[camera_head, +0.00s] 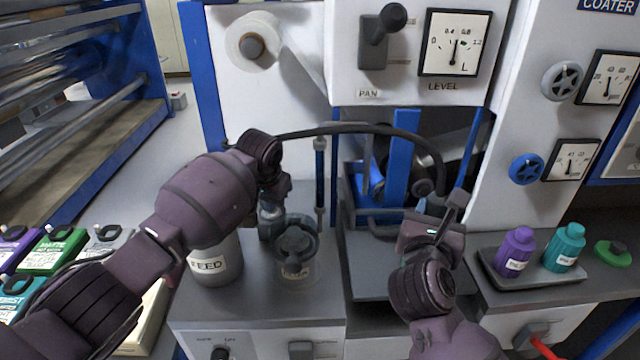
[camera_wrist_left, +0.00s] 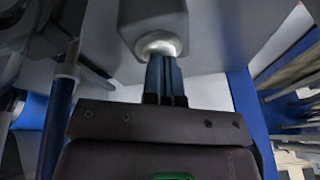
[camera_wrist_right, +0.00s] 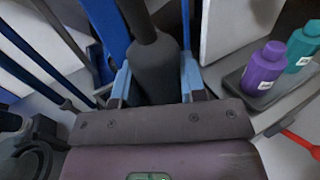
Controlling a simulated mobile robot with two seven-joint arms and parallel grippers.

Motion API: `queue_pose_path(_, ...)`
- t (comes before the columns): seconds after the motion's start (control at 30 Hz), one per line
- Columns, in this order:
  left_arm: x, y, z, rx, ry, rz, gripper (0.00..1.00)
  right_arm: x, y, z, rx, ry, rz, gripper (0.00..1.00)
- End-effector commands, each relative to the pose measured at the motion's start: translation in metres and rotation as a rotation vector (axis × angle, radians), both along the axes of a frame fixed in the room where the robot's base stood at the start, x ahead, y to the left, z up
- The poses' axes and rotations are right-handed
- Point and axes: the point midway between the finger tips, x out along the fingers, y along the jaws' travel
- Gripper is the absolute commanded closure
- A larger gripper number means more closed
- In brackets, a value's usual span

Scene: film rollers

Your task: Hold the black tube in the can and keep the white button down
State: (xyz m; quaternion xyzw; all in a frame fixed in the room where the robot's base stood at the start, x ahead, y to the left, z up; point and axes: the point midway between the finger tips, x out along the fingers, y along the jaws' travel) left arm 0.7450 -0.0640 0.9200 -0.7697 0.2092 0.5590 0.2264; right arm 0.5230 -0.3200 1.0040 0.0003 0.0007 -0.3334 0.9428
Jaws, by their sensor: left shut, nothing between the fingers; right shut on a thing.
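The black tube (camera_head: 350,130) arches from behind my left wrist to the right. Its thicker end (camera_wrist_right: 155,70) is between the blue fingers of my right gripper (camera_wrist_right: 160,85), shut on it, above the grey deck and well to the right of the cans. My left gripper (camera_wrist_left: 165,80) is shut and empty. Its fingertips are at a pale round knob (camera_wrist_left: 160,45) on a grey body; I cannot tell if they touch, or if it is the white button. The grey FEED can (camera_head: 207,264) and a dark labelled jar (camera_head: 295,262) stand below my left wrist.
Coloured boxes (camera_head: 52,250) lie at left.

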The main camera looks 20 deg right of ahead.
Motion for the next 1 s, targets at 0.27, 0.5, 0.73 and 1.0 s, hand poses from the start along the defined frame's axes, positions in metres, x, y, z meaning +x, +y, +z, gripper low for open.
queue_pose_path(0.27,0.0,0.0,0.011,-0.001,-0.001,0.0,1.0,0.0,0.0,0.0,-0.001,-0.001,0.0,0.86)
queue_pose_path(0.5,0.0,0.0,0.027,-0.001,-0.001,0.0,1.0,0.0,0.0,0.001,0.0,-0.002,0.0,0.86)
queue_pose_path(0.73,0.0,0.0,0.042,-0.001,-0.002,0.0,1.0,0.0,0.0,0.001,0.0,-0.002,0.0,0.86)
queue_pose_path(1.0,0.0,0.0,0.059,-0.001,-0.001,0.0,1.0,0.0,0.0,0.001,0.0,-0.002,0.0,0.86)
